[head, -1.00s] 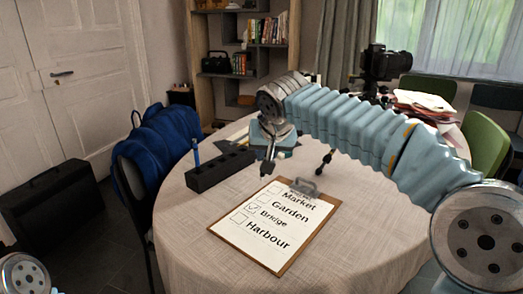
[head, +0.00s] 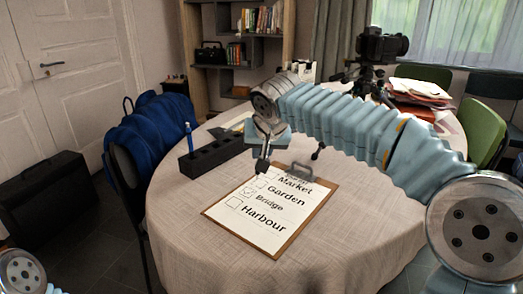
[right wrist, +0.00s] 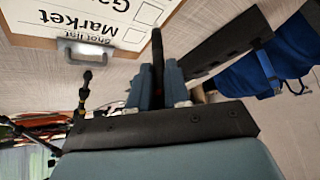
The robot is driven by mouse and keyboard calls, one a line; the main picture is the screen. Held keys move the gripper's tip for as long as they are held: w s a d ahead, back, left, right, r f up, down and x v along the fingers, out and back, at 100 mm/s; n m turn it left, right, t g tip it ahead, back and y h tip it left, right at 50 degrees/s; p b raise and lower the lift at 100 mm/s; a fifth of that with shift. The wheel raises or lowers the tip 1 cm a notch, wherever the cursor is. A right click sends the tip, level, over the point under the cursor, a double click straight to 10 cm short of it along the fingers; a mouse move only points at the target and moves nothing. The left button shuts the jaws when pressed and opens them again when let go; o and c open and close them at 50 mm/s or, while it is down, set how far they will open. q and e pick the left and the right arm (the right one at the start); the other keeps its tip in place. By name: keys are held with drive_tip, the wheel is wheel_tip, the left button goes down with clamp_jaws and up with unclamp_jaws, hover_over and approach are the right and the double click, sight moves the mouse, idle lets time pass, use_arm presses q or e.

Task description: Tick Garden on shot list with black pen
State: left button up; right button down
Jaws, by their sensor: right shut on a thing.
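The shot list is a white sheet on a brown clipboard (head: 290,243) with a metal clip, lying on the table. It reads Market, Garden, Bridge and Harbour, each with a box. The Bridge box seems to hold a tick; the Garden box (head: 261,184) looks empty. My right gripper (head: 263,150) is shut on the black pen (right wrist: 157,62), which points down near the list's upper left corner. In the right wrist view the pen stands between the fingers, beside the sheet (right wrist: 80,12). I cannot tell whether its tip touches anything. My left gripper is out of view.
A black pen holder (head: 215,155) with a blue pen (head: 189,138) stands left of the clipboard. A camera on a small tripod (head: 382,47) and stacked papers (head: 415,92) are at the back right. The tablecloth (head: 330,240) right of the clipboard is clear.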

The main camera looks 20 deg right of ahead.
drive_tip(key=shift+f+b, duration=0.5)
drive_tip(key=shift+f, duration=0.1)
idle(0.8)
drive_tip(key=shift+s+d+b, duration=0.4)
drive_tip(key=shift+s, duration=0.2)
idle(4.7)
wheel_tip(320, 180, up, 7)
drive_tip(key=p, duration=0.5)
idle(0.4)
